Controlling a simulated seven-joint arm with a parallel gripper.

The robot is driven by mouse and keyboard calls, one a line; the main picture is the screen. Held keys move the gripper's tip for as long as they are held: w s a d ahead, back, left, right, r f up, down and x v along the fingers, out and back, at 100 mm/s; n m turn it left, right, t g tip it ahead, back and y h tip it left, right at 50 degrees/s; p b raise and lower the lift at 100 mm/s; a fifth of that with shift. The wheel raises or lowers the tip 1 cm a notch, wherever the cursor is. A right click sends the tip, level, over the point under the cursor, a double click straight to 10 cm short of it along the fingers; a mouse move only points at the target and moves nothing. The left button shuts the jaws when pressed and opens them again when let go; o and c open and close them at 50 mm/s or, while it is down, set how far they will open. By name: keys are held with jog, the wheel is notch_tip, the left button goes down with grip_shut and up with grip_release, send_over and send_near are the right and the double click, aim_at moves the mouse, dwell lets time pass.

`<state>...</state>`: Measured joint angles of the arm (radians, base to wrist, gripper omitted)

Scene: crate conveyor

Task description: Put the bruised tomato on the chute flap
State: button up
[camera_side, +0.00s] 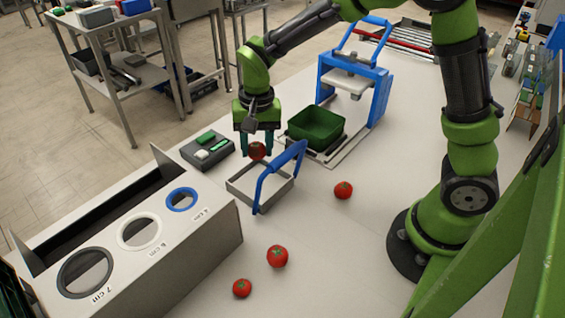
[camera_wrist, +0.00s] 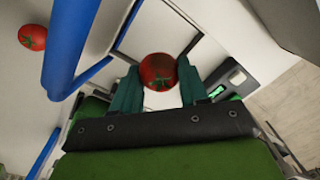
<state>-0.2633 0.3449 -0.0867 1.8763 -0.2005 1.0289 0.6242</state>
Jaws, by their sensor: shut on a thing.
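My gripper (camera_side: 256,153) is shut on a red tomato (camera_side: 257,150), held above the far left part of a grey rectangular frame with a blue arched handle (camera_side: 272,182). In the wrist view the held tomato (camera_wrist: 158,68) sits between the teal fingers (camera_wrist: 157,92), and darker patches show on its skin; I cannot tell if they are bruises. Other red tomatoes lie on the table: one to the right (camera_side: 343,190), one at the front (camera_side: 277,256) and a smaller one (camera_side: 241,288). I cannot tell for certain which part is the chute flap.
A sizing box (camera_side: 215,225) with three round holes stands at the left. A green crate (camera_side: 316,137) sits behind the frame, before a blue press-like stand (camera_side: 376,85). A dark grey device with green buttons (camera_side: 190,150) lies left of my gripper.

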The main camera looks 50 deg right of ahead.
jog(key=shift+f, duration=3.95)
jog(key=o, duration=1.1)
jog(key=shift+r, duration=3.55)
jog(key=s+d+r+n+t, duration=0.1)
jog(key=s+r+t, duration=0.1)
jog(key=s+r, duration=0.3)
jog(key=s+d+r+n+t+y, duration=0.1)
jog(key=s+d+r+n+t, duration=0.1)
jog(key=s+r, duration=0.3)
jog(key=s+d+r+n+t, duration=0.1)
jog(key=s+d+r+t, duration=0.1)
jog(key=s+r, duration=0.3)
jog(key=shift+s+n+t+y, duration=0.3)
jog(key=shift+s+n+t, duration=0.1)
jog(key=shift+s, duration=0.1)
